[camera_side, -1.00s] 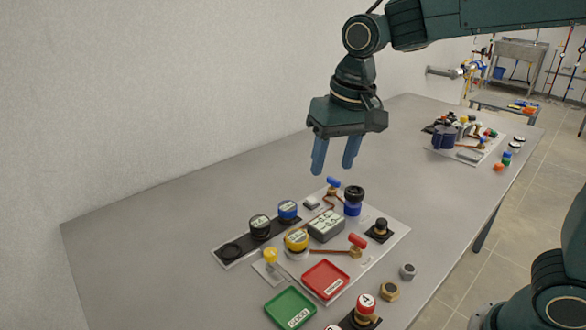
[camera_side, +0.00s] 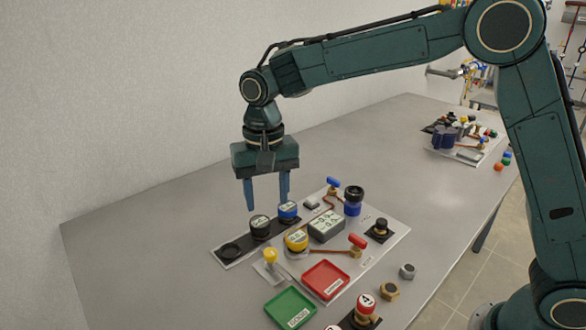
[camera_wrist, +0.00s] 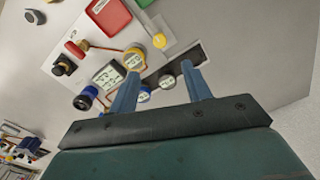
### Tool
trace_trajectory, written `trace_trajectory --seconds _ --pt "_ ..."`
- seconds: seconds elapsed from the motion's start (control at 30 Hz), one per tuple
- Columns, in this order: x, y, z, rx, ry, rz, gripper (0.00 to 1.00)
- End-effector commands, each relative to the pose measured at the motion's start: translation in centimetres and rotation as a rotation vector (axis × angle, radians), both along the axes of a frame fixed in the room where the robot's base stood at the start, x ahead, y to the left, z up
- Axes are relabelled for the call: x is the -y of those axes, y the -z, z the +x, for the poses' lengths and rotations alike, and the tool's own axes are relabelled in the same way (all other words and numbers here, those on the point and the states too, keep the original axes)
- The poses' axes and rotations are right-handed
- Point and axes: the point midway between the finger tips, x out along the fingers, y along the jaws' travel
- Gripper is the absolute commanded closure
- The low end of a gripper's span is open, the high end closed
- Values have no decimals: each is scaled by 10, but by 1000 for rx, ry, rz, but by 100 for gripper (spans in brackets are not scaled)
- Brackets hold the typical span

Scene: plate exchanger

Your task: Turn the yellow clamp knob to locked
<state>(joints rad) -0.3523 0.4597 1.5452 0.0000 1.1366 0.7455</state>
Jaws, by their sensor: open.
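The yellow clamp knob (camera_side: 270,256) appears to be the small upright yellow knob on a pale plate at the left front of the grey panel in the side view. A round yellow-rimmed dial (camera_side: 296,240) stands just right of it and also shows in the wrist view (camera_wrist: 159,40). I cannot read a lock marking. My gripper (camera_side: 267,204) is open and empty, pointing down above the black strip with the black and blue capped dials, behind the knob. Its two blue fingers (camera_wrist: 160,67) show apart in the wrist view.
A black-capped dial (camera_side: 260,226) and a blue-capped dial (camera_side: 288,210) stand close below my fingers. A grey display box (camera_side: 326,226), red-handled valve (camera_side: 357,241), red tray (camera_side: 326,279) and green tray (camera_side: 290,308) lie nearby. The table's left side is clear.

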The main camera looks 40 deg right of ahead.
Motion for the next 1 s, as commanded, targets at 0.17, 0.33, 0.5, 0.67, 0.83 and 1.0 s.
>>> trace_trajectory --seconds 0.17,0.33,0.5,0.67,0.83,1.0 --pt "0 9 0 -3 0 -1 51" --pt "1 26 -1 -4 0 -2 51" --pt "1 51 -1 -5 0 -1 51" --pt "1 76 -1 -5 0 -1 51" --pt "1 101 -1 -4 0 -2 51" --pt "1 122 -1 -3 0 -1 51"
